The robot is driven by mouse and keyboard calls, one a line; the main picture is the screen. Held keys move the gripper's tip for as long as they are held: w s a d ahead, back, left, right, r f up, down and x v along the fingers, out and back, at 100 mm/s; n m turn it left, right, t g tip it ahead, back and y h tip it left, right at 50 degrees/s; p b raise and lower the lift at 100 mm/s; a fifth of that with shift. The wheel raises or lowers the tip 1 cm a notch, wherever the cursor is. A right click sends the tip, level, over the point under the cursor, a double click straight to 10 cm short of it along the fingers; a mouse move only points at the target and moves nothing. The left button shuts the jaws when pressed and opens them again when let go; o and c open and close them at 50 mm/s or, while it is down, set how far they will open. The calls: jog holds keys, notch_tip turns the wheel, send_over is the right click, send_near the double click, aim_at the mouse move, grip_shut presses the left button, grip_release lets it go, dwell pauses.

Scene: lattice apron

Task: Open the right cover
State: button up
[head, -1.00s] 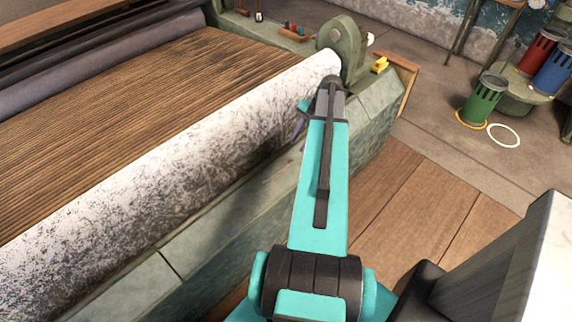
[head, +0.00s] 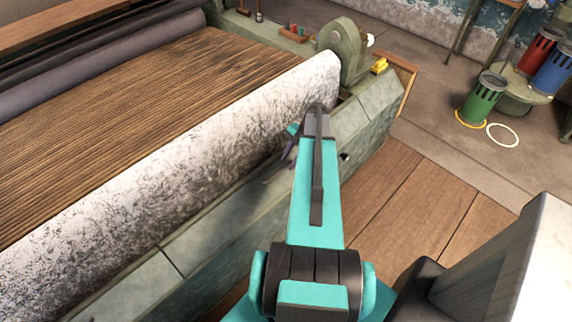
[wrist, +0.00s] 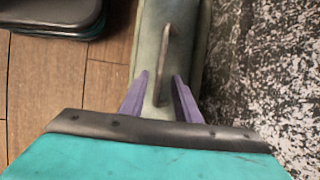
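A grey-green cover panel (head: 228,222) runs along the machine's front edge beside the white-speckled roller; I take it for the right cover. In the wrist view the panel (wrist: 187,45) carries a slim pale bar handle (wrist: 164,62). My gripper (wrist: 161,82) is open, its purple fingers apart, one on each side of the handle's near end in the picture. I cannot tell whether the fingers are down level with the handle. In the head view my gripper (head: 283,166) is over the panel, partly hidden by my arm. The cover looks shut.
The speckled roller (head: 150,180) lies close along the cover, with brown warp threads (head: 110,85) behind it. A green bracket (head: 346,48) holds the roller's right end. A yellow object (head: 379,66) sits near it. Wooden floor (head: 410,215) is clear at right.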

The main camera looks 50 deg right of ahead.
jog(key=shift+x, duration=1.3)
grip_shut()
jog(key=shift+a+r, duration=0.1)
jog(key=shift+a, duration=0.3)
jog(key=shift+d, duration=0.25)
